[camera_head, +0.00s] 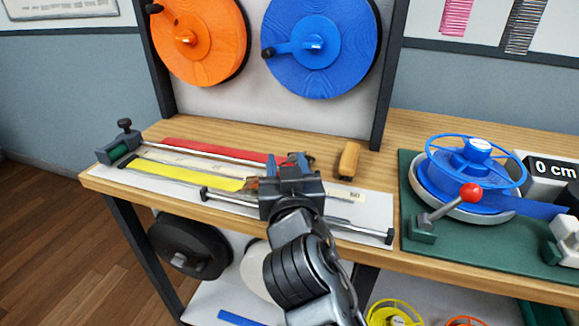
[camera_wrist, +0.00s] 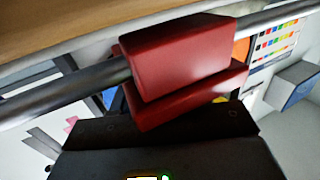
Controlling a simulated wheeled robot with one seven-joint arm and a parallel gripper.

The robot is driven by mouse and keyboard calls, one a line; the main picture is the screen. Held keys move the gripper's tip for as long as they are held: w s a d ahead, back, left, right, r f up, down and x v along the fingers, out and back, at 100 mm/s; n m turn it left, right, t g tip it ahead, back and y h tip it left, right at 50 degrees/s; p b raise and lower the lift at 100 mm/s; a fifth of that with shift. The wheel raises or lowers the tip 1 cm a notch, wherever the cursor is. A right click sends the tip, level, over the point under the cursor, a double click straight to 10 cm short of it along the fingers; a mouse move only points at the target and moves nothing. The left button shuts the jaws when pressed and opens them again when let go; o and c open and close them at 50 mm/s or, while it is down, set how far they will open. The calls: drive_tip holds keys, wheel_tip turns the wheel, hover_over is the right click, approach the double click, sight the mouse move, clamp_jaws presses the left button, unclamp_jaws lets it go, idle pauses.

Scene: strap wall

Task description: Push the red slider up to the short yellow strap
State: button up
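The short yellow strap (camera_head: 190,172) lies flat on the white measuring board, left of my gripper. A longer red strap (camera_head: 215,150) lies behind it. My gripper (camera_head: 291,172) is low over the board, just right of the yellow strap's right end. In the wrist view the red slider (camera_wrist: 185,58) sits around a grey metal rod (camera_wrist: 70,93). The dark gripper parts (camera_wrist: 165,135) are right below the slider there, seemingly close against it. Whether they grip it I cannot tell. In the head view my gripper and arm hide the slider.
A wooden-handled tool (camera_head: 349,160) lies behind and right of my gripper. A clamp with a knob (camera_head: 124,140) stands at the board's left end. A front rail (camera_head: 345,226) runs along the bench edge. A blue winder (camera_head: 474,170) on a green base stands at right.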

drive_tip(key=shift+o, duration=0.6)
drive_tip(key=shift+s, duration=0.1)
drive_tip(key=s, duration=0.7)
drive_tip(key=shift+s+d+b, duration=0.15)
drive_tip(key=shift+s+b, duration=0.15)
